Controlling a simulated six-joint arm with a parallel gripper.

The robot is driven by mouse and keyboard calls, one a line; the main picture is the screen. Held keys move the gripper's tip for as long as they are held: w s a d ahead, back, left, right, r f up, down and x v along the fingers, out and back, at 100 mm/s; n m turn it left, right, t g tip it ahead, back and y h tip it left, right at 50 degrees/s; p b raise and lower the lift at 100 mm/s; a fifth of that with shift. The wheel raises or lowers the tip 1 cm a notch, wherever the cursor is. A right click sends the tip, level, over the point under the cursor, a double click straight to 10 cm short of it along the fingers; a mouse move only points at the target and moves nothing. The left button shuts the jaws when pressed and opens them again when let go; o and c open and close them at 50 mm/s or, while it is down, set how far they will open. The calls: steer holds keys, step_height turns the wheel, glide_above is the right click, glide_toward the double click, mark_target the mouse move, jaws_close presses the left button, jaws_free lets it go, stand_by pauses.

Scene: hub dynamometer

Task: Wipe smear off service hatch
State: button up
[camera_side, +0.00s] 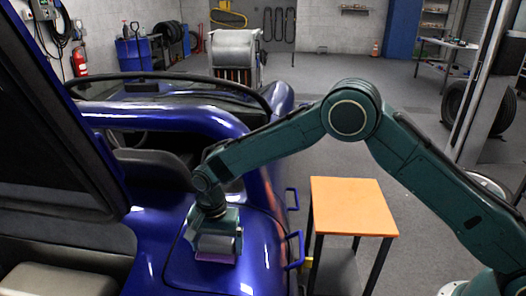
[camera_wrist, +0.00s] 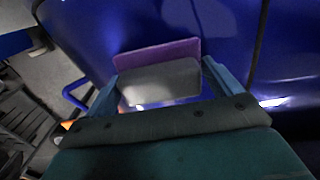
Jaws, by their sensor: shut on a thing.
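The service hatch appears to be the outlined glossy blue panel (camera_side: 252,258) on the car body in the side view. My gripper (camera_side: 217,243) is low over this panel, pointing down. It is shut on a grey block with a purple pad (camera_side: 216,260) along its lower side. In the wrist view the two fingers of my gripper (camera_wrist: 163,80) flank the grey block (camera_wrist: 165,84), and the purple pad (camera_wrist: 157,53) shows beyond it. The pad is at or very near the blue surface; contact is hard to tell. I cannot make out a smear; bright spots look like reflections.
An orange-topped table (camera_side: 352,206) stands right of the car with a clear top. Blue handles (camera_side: 295,249) stick out from the car's side. The dark opened panel (camera_side: 50,125) and the seats (camera_side: 62,281) lie to the left. Grey floor is free beyond the table.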

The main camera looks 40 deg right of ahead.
steer(key=shift+w+d+f, duration=0.1)
steer(key=shift+w+d, duration=2.35)
steer(key=shift+d, duration=0.1)
step_height(320, 180, up, 8)
steer(key=shift+r, duration=0.2)
